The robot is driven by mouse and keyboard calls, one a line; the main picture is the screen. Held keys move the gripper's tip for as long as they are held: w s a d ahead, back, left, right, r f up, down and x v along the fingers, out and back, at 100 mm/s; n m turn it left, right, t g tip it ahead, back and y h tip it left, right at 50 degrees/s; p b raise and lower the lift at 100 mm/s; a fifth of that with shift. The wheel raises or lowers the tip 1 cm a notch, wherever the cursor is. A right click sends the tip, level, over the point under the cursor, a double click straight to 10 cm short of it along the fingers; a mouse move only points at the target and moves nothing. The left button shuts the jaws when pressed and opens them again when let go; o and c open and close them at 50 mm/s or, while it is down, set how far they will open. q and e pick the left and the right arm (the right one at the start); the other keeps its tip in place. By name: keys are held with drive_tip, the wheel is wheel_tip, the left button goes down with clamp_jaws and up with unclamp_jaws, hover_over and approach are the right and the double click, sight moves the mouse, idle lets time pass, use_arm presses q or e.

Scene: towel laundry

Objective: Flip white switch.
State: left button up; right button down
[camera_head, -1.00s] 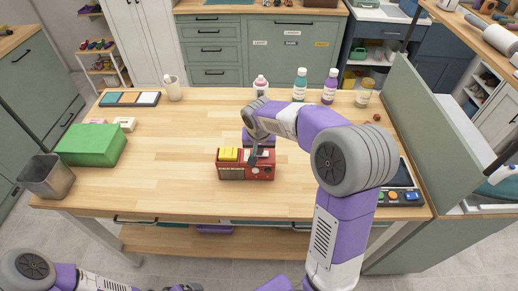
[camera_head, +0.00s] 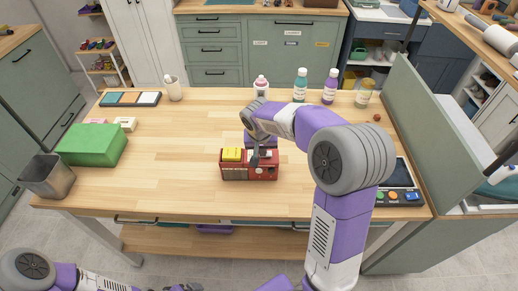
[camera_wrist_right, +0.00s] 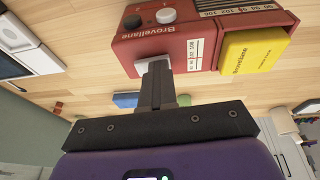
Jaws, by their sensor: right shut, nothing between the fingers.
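A red device (camera_head: 248,174) with a yellow block (camera_head: 232,155) on it stands near the table's front middle. In the right wrist view, the red device (camera_wrist_right: 165,45) is lettered "Brovellane" and has a white round knob (camera_wrist_right: 166,15) and a dark one. A white switch-like piece (camera_wrist_right: 143,66) shows at its edge, partly hidden by my fingertips. My right gripper (camera_wrist_right: 157,66) is shut and empty, its tips at or against that piece; contact is unclear. In the head view, my right gripper (camera_head: 255,160) is over the device. Only part of my left arm shows at lower left, without its fingers.
The wooden table (camera_head: 150,170) is clear left of the device. A green box (camera_head: 92,145) and a metal bin (camera_head: 47,177) stand at the left. Bottles (camera_head: 300,85) line the back. A button panel (camera_head: 400,196) lies at the right, beside a green partition (camera_head: 435,120).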

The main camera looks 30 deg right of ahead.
drive_tip(key=shift+s+d, duration=0.15)
drive_tip(key=shift+d, duration=0.05)
drive_tip(key=shift+r+p, duration=0.4)
drive_tip(key=shift+r, duration=0.1)
drive_tip(key=p+v, duration=0.3)
drive_tip(key=v, duration=0.1)
drive_tip(key=shift+w+d+r, duration=0.15)
drive_tip(key=shift+w+d, duration=0.05)
drive_tip(key=shift+w, duration=0.3)
drive_tip(key=v, duration=0.9)
drive_tip(key=shift+a, duration=0.15)
